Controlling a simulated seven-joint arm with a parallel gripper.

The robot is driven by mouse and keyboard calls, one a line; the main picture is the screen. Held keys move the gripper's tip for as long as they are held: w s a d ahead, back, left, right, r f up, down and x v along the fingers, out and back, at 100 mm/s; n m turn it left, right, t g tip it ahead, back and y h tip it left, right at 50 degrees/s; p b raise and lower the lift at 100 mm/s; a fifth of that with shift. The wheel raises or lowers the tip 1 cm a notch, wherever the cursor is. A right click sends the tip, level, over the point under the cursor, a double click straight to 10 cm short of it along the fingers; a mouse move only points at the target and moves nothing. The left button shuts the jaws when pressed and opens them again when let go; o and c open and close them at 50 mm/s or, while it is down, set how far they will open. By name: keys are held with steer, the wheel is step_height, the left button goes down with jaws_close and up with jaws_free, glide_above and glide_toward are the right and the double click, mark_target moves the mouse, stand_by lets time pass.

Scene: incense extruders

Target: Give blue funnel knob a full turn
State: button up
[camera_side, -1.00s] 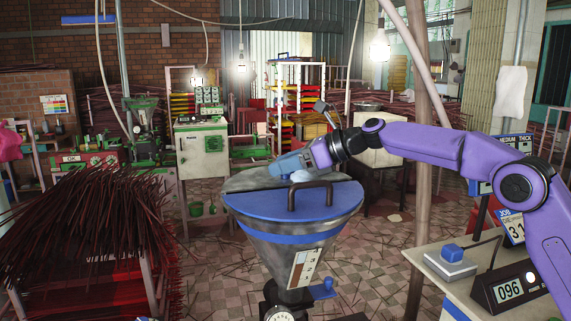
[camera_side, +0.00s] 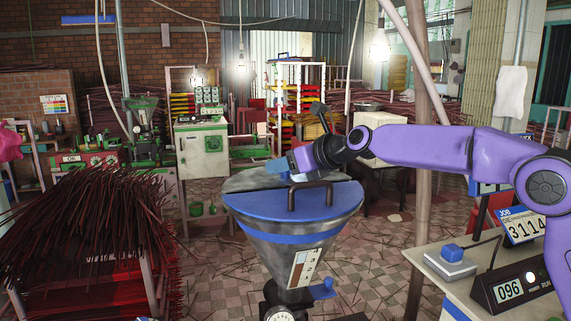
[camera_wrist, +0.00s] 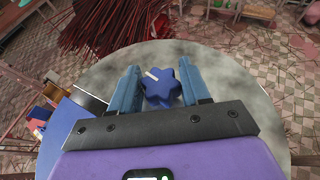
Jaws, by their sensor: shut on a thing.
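The blue funnel knob (camera_wrist: 161,90) is star-shaped with a white mark near its upper left, seen in the wrist view on the grey lid half. My gripper (camera_wrist: 161,84) has its two blue fingers on either side of the knob and is shut on it. In the side view my gripper (camera_side: 283,166) is low over the back of the funnel lid, and the knob is mostly hidden there. The grey conical funnel (camera_side: 285,251) stands upright, with a blue front lid half (camera_side: 260,203) bearing a dark handle (camera_side: 310,197).
A table at the right holds a counter reading 096 (camera_side: 508,290) and a blue button box (camera_side: 451,261). A rack of dark red incense sticks (camera_side: 75,225) stands at the left. A pole (camera_side: 419,180) rises behind my arm.

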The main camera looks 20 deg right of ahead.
steer(key=shift+r+m+t+h, duration=0.1)
steer(key=shift+m+t+h, duration=0.2)
steer(key=shift+m+h, duration=0.1)
stand_by(0.3)
steer(key=o, duration=1)
steer(key=shift+c, duration=0.2)
steer(key=v, duration=1.7)
steer(key=shift+s+d+r, duration=0.1)
steer(key=shift+s, duration=0.05)
